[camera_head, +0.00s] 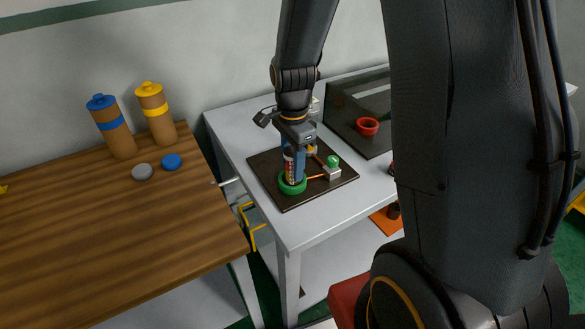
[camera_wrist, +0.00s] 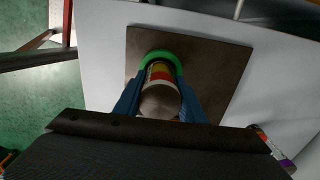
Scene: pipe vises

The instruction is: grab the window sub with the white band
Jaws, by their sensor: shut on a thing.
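My gripper (camera_head: 292,155) points straight down, its blue fingers closed on a banded tube (camera_head: 289,168). In the wrist view the tube (camera_wrist: 160,98) stands between the two fingers (camera_wrist: 160,105), showing a brownish-grey end and red and yellow bands. A pale strip shows near its far end, but I cannot tell for sure that it is a white band. The tube's lower end is at a green ring (camera_head: 292,184) on a dark square board (camera_head: 285,204). Another tube (camera_wrist: 270,146) with red, white and purple bands is partly hidden at the wrist view's lower right.
A white box with a green knob (camera_head: 332,171) stands right of the ring. A red ring (camera_head: 367,126) sits on a second dark board behind. Bottles with blue (camera_head: 113,130) and yellow (camera_head: 157,115) caps stand on the wooden table. My arm hides the right side.

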